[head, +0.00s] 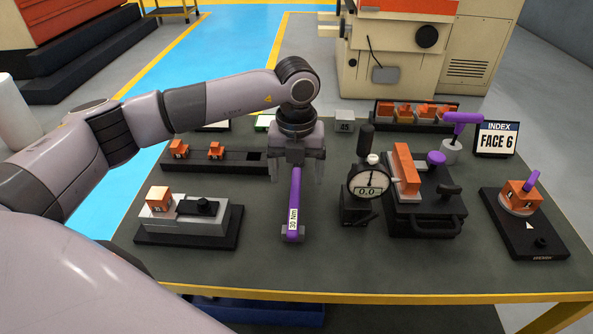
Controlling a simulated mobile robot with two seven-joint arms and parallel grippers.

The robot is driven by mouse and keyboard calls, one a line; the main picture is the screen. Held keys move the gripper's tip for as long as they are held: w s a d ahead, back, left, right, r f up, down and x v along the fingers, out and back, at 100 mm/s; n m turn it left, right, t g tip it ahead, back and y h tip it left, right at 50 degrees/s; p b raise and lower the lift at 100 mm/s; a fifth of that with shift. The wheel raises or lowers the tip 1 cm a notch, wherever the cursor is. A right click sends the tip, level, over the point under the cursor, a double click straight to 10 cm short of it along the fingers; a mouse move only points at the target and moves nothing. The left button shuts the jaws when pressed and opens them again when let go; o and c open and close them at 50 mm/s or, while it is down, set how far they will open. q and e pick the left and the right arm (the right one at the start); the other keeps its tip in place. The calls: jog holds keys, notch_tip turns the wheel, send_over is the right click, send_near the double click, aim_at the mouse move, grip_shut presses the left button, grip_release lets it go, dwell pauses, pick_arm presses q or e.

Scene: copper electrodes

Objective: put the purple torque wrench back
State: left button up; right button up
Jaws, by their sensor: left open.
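The purple torque wrench (295,198) lies on the grey bench in the middle, lengthwise away from me. It has a white "30 Nm" label and a grey block-like near end. My left gripper (298,178) points down at its far end, fingers open, one on each side of the purple bar. The gripper hides that far end, and I cannot tell whether the fingers touch it. A purple T-handled tool (463,118) stands in a small grey round holder (451,152) at the back right. My right gripper is not in view.
A dial gauge reading 0.0 (369,184) and a black fixture with a copper block (405,168) stand right of the wrench. A grey vise (190,218) is at left, a black electrode rack (205,161) behind it. The "INDEX FACE 6" sign (496,139) is at right. The front strip is clear.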

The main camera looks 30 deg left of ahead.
pick_arm(q)
jog(key=shift+r+p, duration=1.25)
jog(key=shift+r, duration=0.75)
notch_tip(320, 180, up, 7)
jog(key=b, duration=0.1)
jog(key=shift+s, duration=0.15)
